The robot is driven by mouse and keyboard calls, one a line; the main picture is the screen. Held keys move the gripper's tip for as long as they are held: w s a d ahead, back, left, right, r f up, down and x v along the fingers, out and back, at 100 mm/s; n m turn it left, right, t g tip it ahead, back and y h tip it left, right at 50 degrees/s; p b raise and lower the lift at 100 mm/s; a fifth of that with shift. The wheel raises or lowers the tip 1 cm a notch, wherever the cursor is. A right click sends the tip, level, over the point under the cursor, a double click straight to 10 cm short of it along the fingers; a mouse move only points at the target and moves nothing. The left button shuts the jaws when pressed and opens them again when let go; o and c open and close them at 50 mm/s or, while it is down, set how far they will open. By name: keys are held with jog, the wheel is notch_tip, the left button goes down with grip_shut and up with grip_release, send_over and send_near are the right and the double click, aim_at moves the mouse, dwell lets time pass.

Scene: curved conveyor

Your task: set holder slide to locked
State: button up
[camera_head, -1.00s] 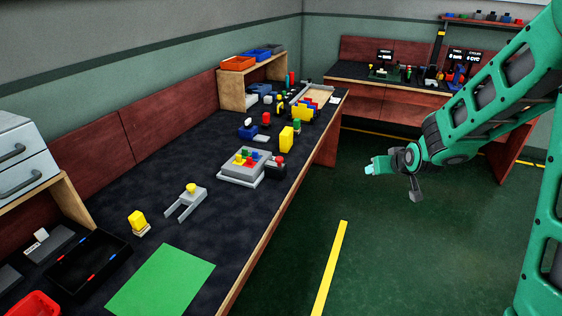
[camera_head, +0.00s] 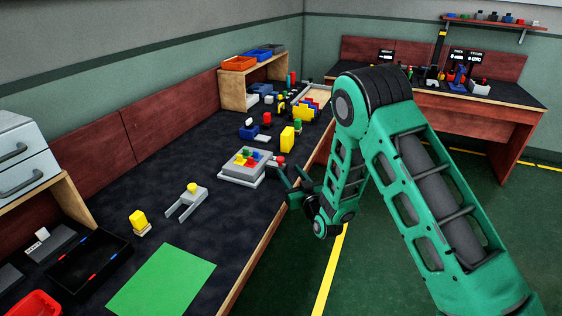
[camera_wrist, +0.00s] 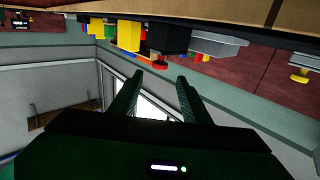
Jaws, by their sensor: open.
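A grey holder (camera_head: 243,175) with small coloured blocks on top stands on the dark bench in the head view. A black block with a red knob (camera_head: 280,160) is at its right end, and I take it for the slide. In the wrist view, which is upside down, the black block (camera_wrist: 168,38) hangs from the top with its red knob near the fingertips. My gripper (camera_head: 286,172) is open and empty at the bench's front edge, close to the knob; its two fingers (camera_wrist: 160,77) are apart. I cannot tell the slide's position or whether anything touches.
A grey fork-shaped part with a yellow knob (camera_head: 192,187) lies left of the holder. A yellow block (camera_head: 287,139) stands behind it. A green mat (camera_head: 160,281) and a black tray (camera_head: 88,264) are at the front left. Floor right of the bench is open.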

aim_at(282, 161)
jog(key=x, duration=1)
grip_shut()
jog(key=shift+d, duration=0.1)
